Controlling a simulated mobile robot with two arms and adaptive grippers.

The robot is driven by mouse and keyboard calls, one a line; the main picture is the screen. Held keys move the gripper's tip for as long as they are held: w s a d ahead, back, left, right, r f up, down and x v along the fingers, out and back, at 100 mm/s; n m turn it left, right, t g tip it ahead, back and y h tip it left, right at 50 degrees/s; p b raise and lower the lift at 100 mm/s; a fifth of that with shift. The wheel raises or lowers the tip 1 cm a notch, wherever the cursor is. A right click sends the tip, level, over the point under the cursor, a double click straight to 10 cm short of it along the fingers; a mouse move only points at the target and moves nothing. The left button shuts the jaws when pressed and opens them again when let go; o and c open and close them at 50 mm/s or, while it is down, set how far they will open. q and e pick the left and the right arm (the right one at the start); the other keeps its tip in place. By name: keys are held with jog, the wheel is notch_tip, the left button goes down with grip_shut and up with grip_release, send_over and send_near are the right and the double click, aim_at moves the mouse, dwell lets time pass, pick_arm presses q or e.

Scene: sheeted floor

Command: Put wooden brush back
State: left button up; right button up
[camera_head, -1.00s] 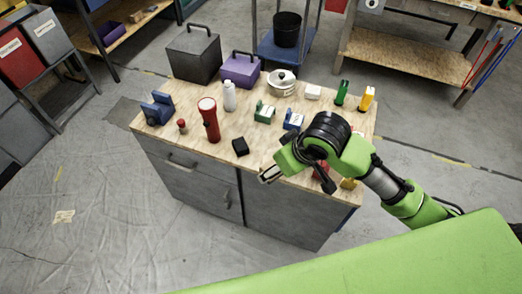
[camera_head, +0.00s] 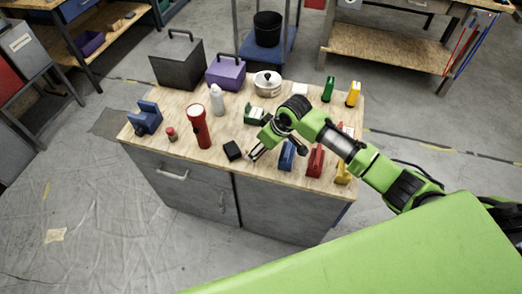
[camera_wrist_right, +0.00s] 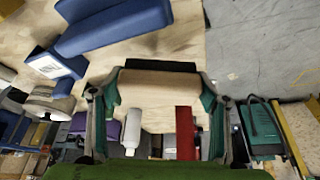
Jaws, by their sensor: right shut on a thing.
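The wooden brush (camera_wrist_right: 160,88) shows in the wrist view as a pale wooden block with a dark far edge. My right gripper (camera_wrist_right: 158,100) is shut on it, one green finger at each end of the block. My left gripper is not in view.
The workbench (camera_head: 180,165) holds a red flashlight (camera_head: 199,128), white bottle (camera_head: 217,99), blue clamp-like piece (camera_head: 146,118), purple toolbox (camera_head: 227,74), dark toolbox (camera_head: 179,66) and pot (camera_head: 267,84). Blue (camera_head: 287,156) and red (camera_head: 315,160) pieces stand right of my gripper.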

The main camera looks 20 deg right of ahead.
jog(key=shift+w+d+f, duration=0.1)
jog(key=shift+w+f, duration=0.3)
jog(key=shift+f, duration=0.1)
notch_tip(320, 180, down, 3)
jog(key=shift+r, duration=0.1)
jog(key=shift+f, duration=0.2)
jog(key=o, duration=1.1)
jog(key=shift+c, duration=0.2)
